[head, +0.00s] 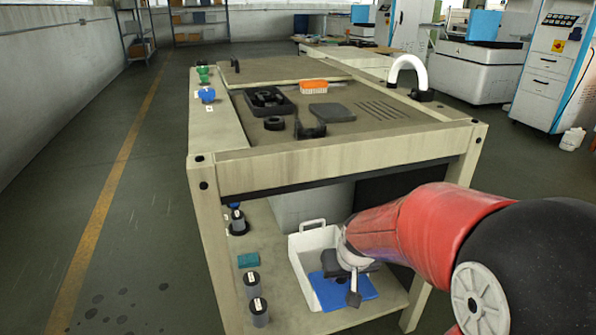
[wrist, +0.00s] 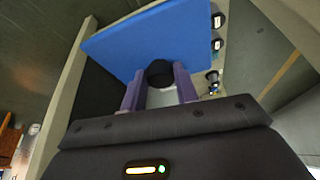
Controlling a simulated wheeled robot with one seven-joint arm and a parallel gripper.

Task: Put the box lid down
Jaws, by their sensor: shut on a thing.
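The blue box lid (head: 331,292) is a flat panel low at the lower shelf, over the front part of a white box (head: 300,262) with a raised handle. My gripper (head: 353,284) reaches down onto the lid from the right. In the wrist view the purple fingers of my gripper (wrist: 158,88) are shut on the lid's dark round knob (wrist: 160,73), and the blue lid (wrist: 120,45) spreads beyond them, tilted in the picture. Whether the lid touches the box or hangs just above it I cannot tell. My arm hides part of the box.
The lower shelf (head: 273,288) also holds a green block (head: 248,260) and several dark cylinders at its left. The table's front beam (head: 325,160) overhangs the shelf.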

